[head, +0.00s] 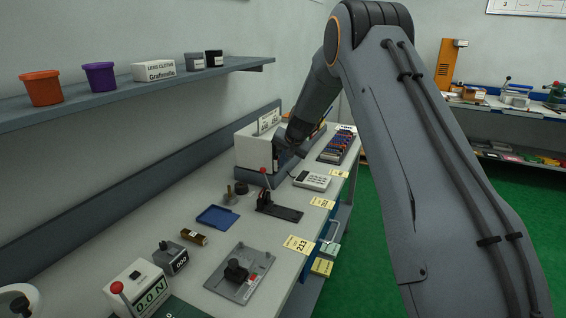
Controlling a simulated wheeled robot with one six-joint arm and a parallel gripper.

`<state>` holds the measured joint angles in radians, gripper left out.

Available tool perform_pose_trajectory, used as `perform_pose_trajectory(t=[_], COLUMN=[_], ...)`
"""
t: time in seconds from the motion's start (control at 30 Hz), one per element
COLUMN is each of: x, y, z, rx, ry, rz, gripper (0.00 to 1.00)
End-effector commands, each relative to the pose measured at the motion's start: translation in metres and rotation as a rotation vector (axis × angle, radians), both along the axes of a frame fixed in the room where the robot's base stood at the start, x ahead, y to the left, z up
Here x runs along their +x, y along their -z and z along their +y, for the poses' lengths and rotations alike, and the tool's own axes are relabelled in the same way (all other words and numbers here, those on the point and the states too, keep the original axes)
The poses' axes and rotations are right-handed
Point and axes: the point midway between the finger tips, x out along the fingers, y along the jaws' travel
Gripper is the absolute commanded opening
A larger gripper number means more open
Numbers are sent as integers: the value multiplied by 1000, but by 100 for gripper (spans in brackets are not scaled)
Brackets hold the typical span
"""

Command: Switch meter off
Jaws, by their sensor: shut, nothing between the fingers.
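A white box with a display reading "0.0 N" (148,289) stands at the near left end of the bench; it looks like the meter, and its display is lit. My gripper (284,151) is small, dark and partly hidden at the far part of the bench, by the front of a large white box (250,149). It is shut and empty, far from the "0.0 N" box. I cannot tell whether it touches the white box.
The bench also holds a grey counter (171,257), a blue tray (217,217), a grey plate with a black knob (238,274), a red-knobbed lever fixture (267,196) and a white calculator-like device (311,181). A shelf (120,97) with pots runs above. Green floor lies right.

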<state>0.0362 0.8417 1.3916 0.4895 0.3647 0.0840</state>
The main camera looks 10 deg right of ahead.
Motion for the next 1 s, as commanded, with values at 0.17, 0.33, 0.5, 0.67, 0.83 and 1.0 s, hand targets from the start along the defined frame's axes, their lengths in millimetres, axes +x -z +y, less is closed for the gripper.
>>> perform_pose_trajectory(t=[0.17,0.33,0.5,0.67,0.83,1.0], x=[0,-6,-18,-36,-55,-71], y=[-2,3,4,-16,-35,-51], z=[-1,-13,-31,-38,-47,-54], rx=[0,1,0,-1,-1,0], ry=[0,0,-4,-5,-5,-4], rz=[-4,-3,-4,-2,-3,-2], gripper=[0,0,0,0,0,0])
